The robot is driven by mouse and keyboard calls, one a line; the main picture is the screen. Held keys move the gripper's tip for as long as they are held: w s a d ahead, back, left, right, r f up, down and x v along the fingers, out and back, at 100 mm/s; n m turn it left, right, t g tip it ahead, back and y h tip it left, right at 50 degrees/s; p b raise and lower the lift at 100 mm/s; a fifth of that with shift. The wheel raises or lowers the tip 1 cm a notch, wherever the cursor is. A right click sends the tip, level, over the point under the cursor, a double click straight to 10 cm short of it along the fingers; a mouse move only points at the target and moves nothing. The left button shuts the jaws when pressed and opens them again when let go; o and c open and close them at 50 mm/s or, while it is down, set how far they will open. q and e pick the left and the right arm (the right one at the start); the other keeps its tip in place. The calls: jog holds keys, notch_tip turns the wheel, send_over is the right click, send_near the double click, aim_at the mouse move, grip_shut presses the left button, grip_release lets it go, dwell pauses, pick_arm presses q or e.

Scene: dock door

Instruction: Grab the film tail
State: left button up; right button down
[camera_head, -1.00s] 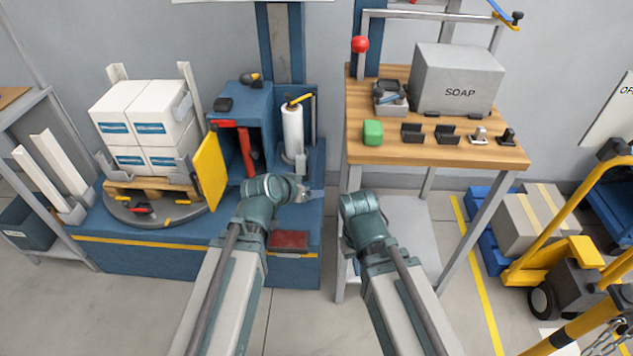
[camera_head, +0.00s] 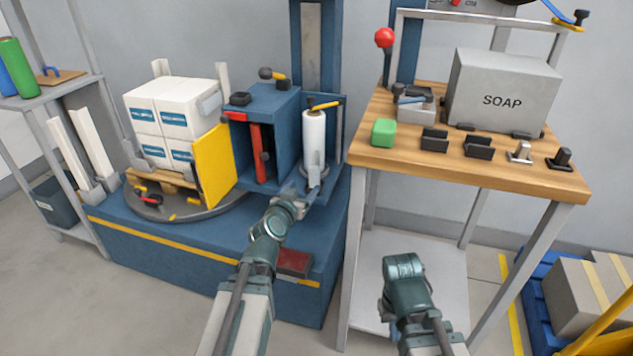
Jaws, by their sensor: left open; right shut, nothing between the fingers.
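The white film roll (camera_head: 314,135) stands upright in the blue wrapper's carriage, right of the open blue compartment. A pale grey piece (camera_head: 314,175) shows at its lower end; I cannot tell whether this is the film tail. My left gripper (camera_head: 306,192) is open, just below and in front of the roll's lower end. It looks close to the pale piece, but I cannot tell whether they touch. My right wrist shows low in front of the bench, and its gripper is hidden behind it.
White cartons (camera_head: 172,115) stand on a pallet on the turntable (camera_head: 190,212), left of the yellow panel (camera_head: 212,165). The wooden bench (camera_head: 470,170) on the right holds a SOAP box (camera_head: 503,92), a green block (camera_head: 384,132) and several small black holders. A shelf (camera_head: 60,95) stands at far left.

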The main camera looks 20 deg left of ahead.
aim_at(312, 177)
pick_arm(q)
jog(key=w, duration=0.2)
jog(key=w+f+b, duration=0.1)
jog(key=w, duration=0.5)
jog(key=shift+d+f, duration=0.2)
jog(key=shift+f, duration=0.15)
jog(key=w, duration=0.1)
jog(key=w+f+b, duration=0.1)
jog(key=w, duration=0.1)
jog(key=w+b, duration=0.1)
jog(key=w, duration=0.1)
jog(key=shift+d+f, duration=0.2)
jog(key=shift+d, duration=0.05)
grip_shut()
